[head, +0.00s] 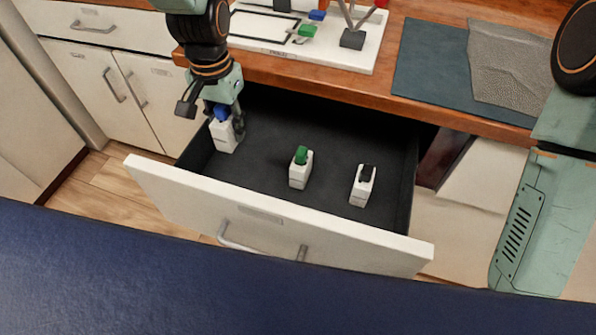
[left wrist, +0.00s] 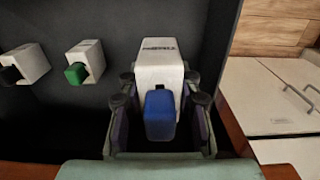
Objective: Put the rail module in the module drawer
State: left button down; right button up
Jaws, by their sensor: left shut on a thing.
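A white module with a blue top (head: 226,134) is held between the fingers of my left gripper (head: 227,118), inside the left end of the open drawer (head: 270,208). In the left wrist view the white module (left wrist: 158,62) with its blue block stands between the two fingers of my left gripper (left wrist: 160,112). Whether its base touches the drawer floor is hard to tell. A white module with a green top (head: 300,170) and one with a black top (head: 362,186) stand in the drawer. My right arm shows at the right, but its gripper is out of view.
The wooden counter (head: 430,98) overhangs the back of the drawer. On it lie a white board (head: 358,58) with coloured parts, a dark mat (head: 430,60) and a grey cloth (head: 505,65). Dark drawer floor is clear between the modules. White cabinets stand at the left.

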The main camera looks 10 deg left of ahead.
pick_arm(q)
jog(key=shift+w+d+f, duration=0.15)
jog(key=shift+w+f, duration=0.05)
jog(key=shift+f, duration=0.2)
jog(key=shift+w+d+f, duration=0.15)
jog(key=shift+f, duration=0.25)
jog(key=shift+s+a+f+b, duration=0.1)
jog(key=shift+a+f+b, duration=0.05)
jog(key=shift+f+b, duration=0.2)
jog(key=b, duration=0.2)
send_over(241, 172)
jog(key=f, duration=0.5)
jog(key=shift+w+f, duration=0.2)
jog(key=shift+f, duration=0.15)
jog(key=shift+s+f, duration=0.1)
jog(key=shift+f, duration=0.15)
notch_tip(241, 172, down, 3)
jog(key=shift+s+b, duration=0.1)
jog(key=shift+b, duration=0.55)
jog(key=shift+w+f, duration=0.1)
jog(key=shift+w, duration=0.1)
pick_arm(e)
jog(key=f, duration=0.4)
jog(key=shift+d+f, duration=0.35)
jog(key=shift+f, duration=0.05)
pick_arm(q)
jog(key=shift+s, duration=0.25)
pick_arm(e)
jog(key=shift+s, duration=0.1)
